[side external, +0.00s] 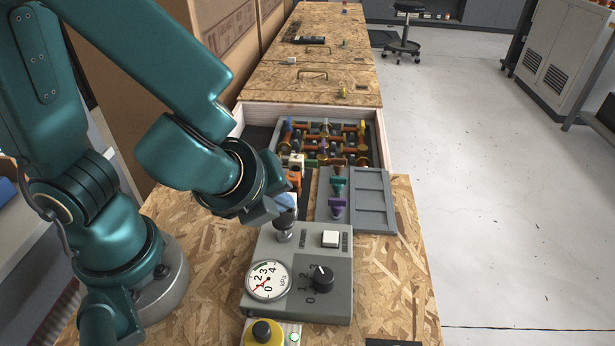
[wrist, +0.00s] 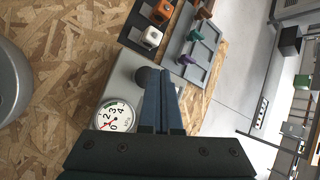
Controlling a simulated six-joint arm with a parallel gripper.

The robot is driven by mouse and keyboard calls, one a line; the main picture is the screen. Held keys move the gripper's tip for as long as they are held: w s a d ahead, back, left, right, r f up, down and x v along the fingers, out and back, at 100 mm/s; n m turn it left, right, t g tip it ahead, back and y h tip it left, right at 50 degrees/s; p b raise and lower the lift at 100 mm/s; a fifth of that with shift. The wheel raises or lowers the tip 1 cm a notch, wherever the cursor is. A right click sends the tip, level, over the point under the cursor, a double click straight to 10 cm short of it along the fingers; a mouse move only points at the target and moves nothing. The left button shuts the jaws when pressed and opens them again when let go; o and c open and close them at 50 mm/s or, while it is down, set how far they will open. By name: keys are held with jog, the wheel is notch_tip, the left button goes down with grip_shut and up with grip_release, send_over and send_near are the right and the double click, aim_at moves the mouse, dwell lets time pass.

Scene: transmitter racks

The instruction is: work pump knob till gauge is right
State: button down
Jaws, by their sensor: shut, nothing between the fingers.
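The grey pump box (side external: 345,302) stands on the chipboard bench. The dark round pump knob (side external: 284,236) is at its back left; part of it also shows in the wrist view (wrist: 146,74). My gripper (side external: 286,206) is shut and empty, its blue fingers pointing down at the knob top; I cannot tell whether they touch. The fingers also show in the wrist view (wrist: 159,72), next to the knob. The round white gauge (side external: 267,280) is on the front left of the box. Its red needle points lower left, near the low numbers; the exact reading is unclear.
A black selector dial (side external: 321,278) and a white square button (side external: 330,239) sit on the box. A yellow housing with a black button (side external: 262,331) stands in front. Behind are a grey tray (side external: 372,200) and a crate of coloured parts (side external: 378,140).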

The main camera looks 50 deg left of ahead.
aim_at(282, 222)
jog(key=shift+f, duration=0.15)
dwell(0.5)
jog(key=shift+f, duration=0.3)
jog(key=shift+f, duration=0.95)
dwell(1.0)
jog(key=shift+r, duration=1.4)
jog(key=shift+r, duration=2.55)
